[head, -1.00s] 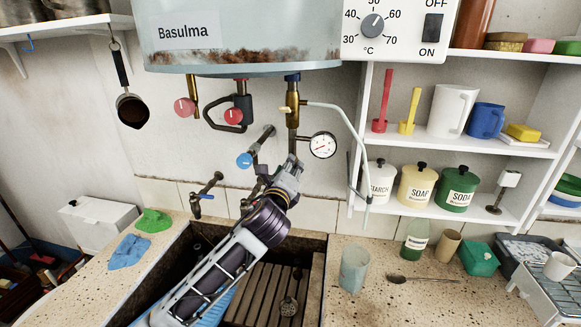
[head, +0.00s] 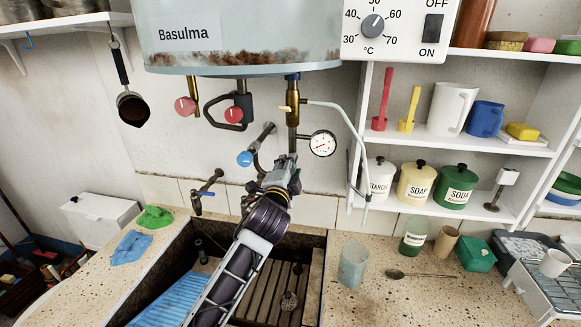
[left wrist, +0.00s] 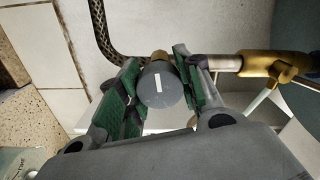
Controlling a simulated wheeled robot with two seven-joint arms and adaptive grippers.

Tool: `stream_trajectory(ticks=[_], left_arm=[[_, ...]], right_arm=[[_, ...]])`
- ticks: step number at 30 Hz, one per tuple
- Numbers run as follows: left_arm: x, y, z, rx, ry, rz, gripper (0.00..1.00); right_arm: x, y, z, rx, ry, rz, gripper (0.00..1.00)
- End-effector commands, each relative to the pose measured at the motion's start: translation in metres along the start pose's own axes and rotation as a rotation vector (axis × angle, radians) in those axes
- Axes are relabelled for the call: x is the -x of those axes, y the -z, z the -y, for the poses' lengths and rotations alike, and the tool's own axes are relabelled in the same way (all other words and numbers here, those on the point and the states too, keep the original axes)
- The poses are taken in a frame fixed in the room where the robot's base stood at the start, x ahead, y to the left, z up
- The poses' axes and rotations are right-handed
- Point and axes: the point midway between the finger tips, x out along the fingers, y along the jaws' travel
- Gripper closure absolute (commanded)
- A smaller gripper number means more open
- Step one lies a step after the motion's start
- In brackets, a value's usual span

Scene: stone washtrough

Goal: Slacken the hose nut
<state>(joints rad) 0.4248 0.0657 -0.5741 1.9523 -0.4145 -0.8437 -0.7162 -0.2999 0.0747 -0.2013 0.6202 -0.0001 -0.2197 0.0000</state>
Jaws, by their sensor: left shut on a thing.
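My left gripper (head: 284,163) reaches up over the sink to the foot of the brass pipe (head: 293,112) under the boiler. In the left wrist view its green-padded jaws (left wrist: 158,82) are on either side of a round grey piece with a white stripe, which I take for the hose nut (left wrist: 160,88). A bit of brass shows just behind it. A braided hose (left wrist: 100,32) runs beside the jaws, with a brass fitting (left wrist: 272,66) to the right. In the head view the gripper hides the nut. My right gripper is out of view.
A pressure gauge (head: 322,144) and a blue-knobbed tap (head: 245,158) flank the gripper closely. A thin white hose (head: 350,120) hangs at the right. The boiler (head: 240,35) is above, the stone sink (head: 317,270) below.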

Motion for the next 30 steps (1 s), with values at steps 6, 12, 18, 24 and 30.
stream_trajectory(ticks=[6,12,18,24,30], left_arm=[[0.0004,0.0024,0.0004,0.212,-0.001,-0.004,0.89],[0.0003,0.0024,0.001,0.391,0.0,-0.004,0.89],[0.0003,0.0023,0.0015,0.532,0.001,-0.005,0.89],[0.0004,0.0025,0.0017,0.616,0.001,-0.005,0.89],[0.0004,0.0022,0.0017,0.646,0.001,-0.006,0.89]], right_arm=[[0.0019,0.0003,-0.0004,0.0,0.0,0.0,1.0],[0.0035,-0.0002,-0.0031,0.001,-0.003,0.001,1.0],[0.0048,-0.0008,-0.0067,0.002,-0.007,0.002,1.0],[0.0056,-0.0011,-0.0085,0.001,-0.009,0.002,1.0],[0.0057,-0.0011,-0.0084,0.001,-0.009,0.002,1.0]])
